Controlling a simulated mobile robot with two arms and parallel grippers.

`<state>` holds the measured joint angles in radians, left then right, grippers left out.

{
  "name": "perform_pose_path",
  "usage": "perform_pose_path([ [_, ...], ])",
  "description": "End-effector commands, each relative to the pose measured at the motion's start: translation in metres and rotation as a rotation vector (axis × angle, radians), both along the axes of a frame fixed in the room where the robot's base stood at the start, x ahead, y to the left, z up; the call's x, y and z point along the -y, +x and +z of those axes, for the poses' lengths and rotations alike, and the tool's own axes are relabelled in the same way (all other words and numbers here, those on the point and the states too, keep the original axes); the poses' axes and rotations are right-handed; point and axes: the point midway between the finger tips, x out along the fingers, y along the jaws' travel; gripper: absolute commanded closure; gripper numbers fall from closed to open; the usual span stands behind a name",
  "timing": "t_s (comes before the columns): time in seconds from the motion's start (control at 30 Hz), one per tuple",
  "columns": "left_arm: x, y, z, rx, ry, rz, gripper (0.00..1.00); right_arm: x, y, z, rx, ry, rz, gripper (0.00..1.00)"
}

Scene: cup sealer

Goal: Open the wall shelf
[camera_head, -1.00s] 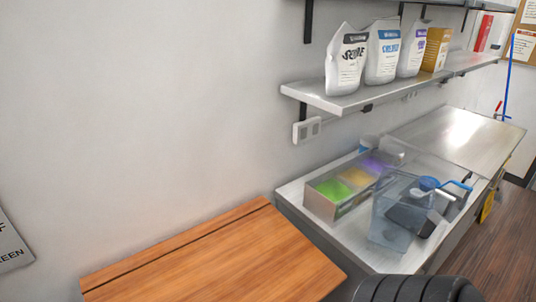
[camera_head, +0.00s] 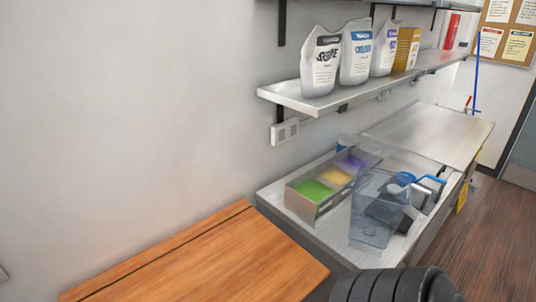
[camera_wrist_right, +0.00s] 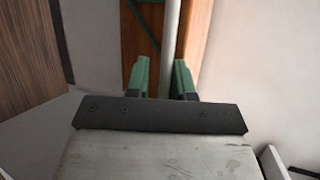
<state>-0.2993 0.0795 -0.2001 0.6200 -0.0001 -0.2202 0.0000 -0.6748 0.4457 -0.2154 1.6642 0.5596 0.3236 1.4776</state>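A metal wall shelf (camera_head: 285,97) hangs on the wall right of centre in the head view. It holds white bags (camera_head: 320,62) and a yellow-brown box (camera_head: 405,49). A second wall shelf (camera_head: 348,3) shows only its lower edge at the top. No door or handle shows on either. A brown wooden panel (camera_head: 205,265) with a dark groove lies against the wall at lower left. In the right wrist view, my right gripper (camera_wrist_right: 161,80) has its two green fingers apart with nothing held between them. My left gripper is not in view.
A metal counter (camera_head: 272,200) below the shelf bears a box of coloured packs (camera_head: 318,192) and a clear bin (camera_head: 372,222). A wall outlet (camera_head: 284,132) sits under the shelf. Wooden floor (camera_head: 490,225) is free at right.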

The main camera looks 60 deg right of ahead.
Motion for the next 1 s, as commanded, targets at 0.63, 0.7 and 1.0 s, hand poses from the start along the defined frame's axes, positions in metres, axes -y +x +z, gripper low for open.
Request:
perform_pose_path([
  [0.63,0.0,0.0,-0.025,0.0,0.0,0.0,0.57,0.019,-0.093,0.033,-0.003,0.0,0.0,0.78],
  [0.7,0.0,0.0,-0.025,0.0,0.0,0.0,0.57,0.019,-0.096,0.034,-0.002,0.001,0.0,0.78],
  [1.0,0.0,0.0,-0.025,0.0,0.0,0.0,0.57,0.019,-0.096,0.035,-0.001,0.001,0.0,0.78],
])
